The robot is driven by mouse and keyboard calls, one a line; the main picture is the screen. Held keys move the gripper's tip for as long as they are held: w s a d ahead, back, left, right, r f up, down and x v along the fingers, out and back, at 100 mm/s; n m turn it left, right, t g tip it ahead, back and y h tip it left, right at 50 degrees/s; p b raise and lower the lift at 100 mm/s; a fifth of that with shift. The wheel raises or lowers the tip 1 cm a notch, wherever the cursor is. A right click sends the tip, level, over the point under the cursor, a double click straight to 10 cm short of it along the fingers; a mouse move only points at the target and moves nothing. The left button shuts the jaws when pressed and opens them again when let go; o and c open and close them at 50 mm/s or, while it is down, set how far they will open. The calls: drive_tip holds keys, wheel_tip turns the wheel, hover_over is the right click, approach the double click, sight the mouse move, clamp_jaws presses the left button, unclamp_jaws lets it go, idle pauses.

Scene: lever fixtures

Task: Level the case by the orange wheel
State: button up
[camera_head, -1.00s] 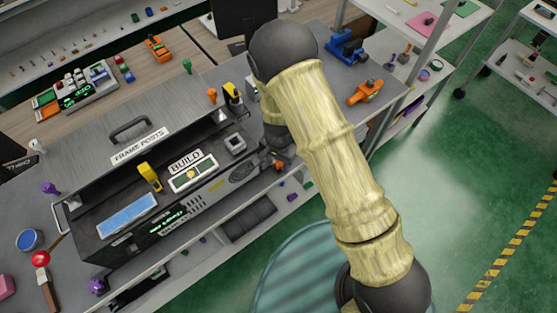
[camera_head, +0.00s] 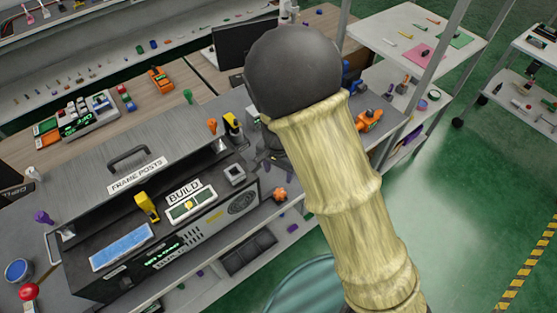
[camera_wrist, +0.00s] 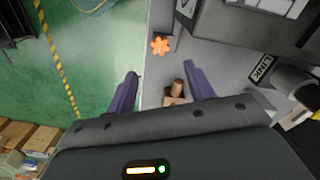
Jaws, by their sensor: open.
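The case (camera_head: 165,225) is a long dark box with a BUILD label, a blue panel and a yellow bulb-like piece on its face. It sits at the front of the grey bench. The orange wheel (camera_head: 279,194) is a small lobed knob by the case's right end; it also shows in the wrist view as an orange wheel (camera_wrist: 160,45) near the bench edge. My gripper (camera_wrist: 160,76) is open, its two dark purple fingers spread apart and apart from the wheel, which appears beyond the fingertips. In the head view my arm hides most of the gripper.
A grey FRAME POSTS cover (camera_head: 140,170) with a handle lies behind the case. Several small coloured posts stand around it. A small brown block (camera_wrist: 175,95) lies near my fingers, and a LINK label (camera_wrist: 262,67) is to its right. Open green floor (camera_head: 470,210) is at right.

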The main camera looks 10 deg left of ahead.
wheel_tip(320, 180, up, 5)
idle(0.4)
drive_tip(key=s+d+r+n+t, duration=0.1)
drive_tip(key=s+d+r, duration=0.1)
drive_tip(key=d, duration=0.6)
drive_tip(key=s+d+r+n, duration=0.1)
drive_tip(key=s+d+r, duration=0.1)
drive_tip(key=d, duration=0.7)
drive_tip(key=s+d+r+n+t, duration=0.1)
drive_tip(key=s+d+r, duration=0.1)
drive_tip(key=d, duration=0.6)
drive_tip(key=shift+s+d+r+n+t, duration=0.2)
drive_tip(key=shift+d+r+n+t, duration=0.1)
drive_tip(key=shift+r, duration=0.45)
